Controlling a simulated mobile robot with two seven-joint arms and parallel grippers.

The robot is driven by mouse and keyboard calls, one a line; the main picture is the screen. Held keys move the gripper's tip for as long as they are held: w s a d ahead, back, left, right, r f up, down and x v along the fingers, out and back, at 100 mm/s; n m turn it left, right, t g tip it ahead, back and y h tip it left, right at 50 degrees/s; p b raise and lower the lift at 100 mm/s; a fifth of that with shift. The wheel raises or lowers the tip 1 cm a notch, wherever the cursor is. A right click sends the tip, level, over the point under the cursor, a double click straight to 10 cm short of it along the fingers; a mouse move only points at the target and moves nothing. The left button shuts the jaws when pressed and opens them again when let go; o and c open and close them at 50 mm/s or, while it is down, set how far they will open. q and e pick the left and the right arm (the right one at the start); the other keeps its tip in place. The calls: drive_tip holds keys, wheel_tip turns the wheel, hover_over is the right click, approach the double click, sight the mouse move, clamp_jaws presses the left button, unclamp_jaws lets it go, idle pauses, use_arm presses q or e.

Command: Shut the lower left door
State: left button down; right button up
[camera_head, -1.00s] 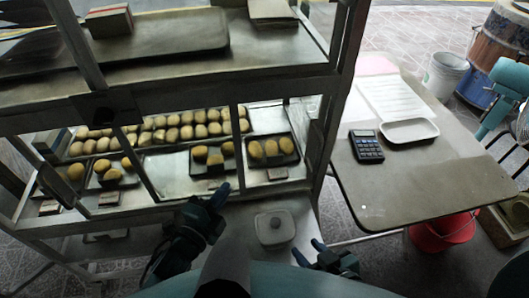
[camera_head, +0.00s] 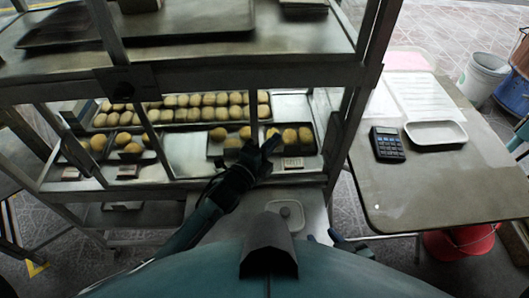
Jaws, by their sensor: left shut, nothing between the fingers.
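The glass-fronted cabinet (camera_head: 230,77) fills the left and middle of the view, with metal-framed lower openings. Slanting frame bars (camera_head: 150,140) cross the lower left part in front of the trays. I cannot tell clearly which bars belong to the lower left door or how far it stands open. My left gripper (camera_head: 268,146) is shut and empty, in front of the right part of the lower shelf, overlapping the view of a bread tray. My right gripper (camera_head: 323,237) is low in the middle, mostly hidden behind my body, beside the lidded white container; its jaws are unclear.
Dark trays of buns (camera_head: 298,136) and a long tray of rolls (camera_head: 185,107) sit on the lower shelf. A table (camera_head: 440,190) at right holds a calculator (camera_head: 387,143) and white tray (camera_head: 437,132).

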sight(165, 142)
use_arm(q)
drive_tip(key=a, duration=0.2)
drive_tip(key=shift+s+a, duration=0.2)
drive_tip(key=shift+a, duration=0.55)
use_arm(e)
drive_tip(key=shift+s+d+f, duration=0.1)
drive_tip(key=shift+s+d, duration=0.05)
drive_tip(key=shift+d, duration=0.15)
use_arm(q)
drive_tip(key=shift+a+p, duration=0.35)
drive_tip(key=shift+a, duration=0.25)
drive_tip(key=a, duration=0.7)
drive_tip(key=s+a, duration=0.1)
drive_tip(key=a, duration=0.7)
drive_tip(key=a+b, duration=0.1)
drive_tip(key=a, duration=0.7)
drive_tip(key=shift+s+f, duration=0.1)
drive_tip(key=shift+s, duration=0.2)
drive_tip(key=shift+a, duration=0.75)
use_arm(e)
drive_tip(key=shift+a, duration=0.15)
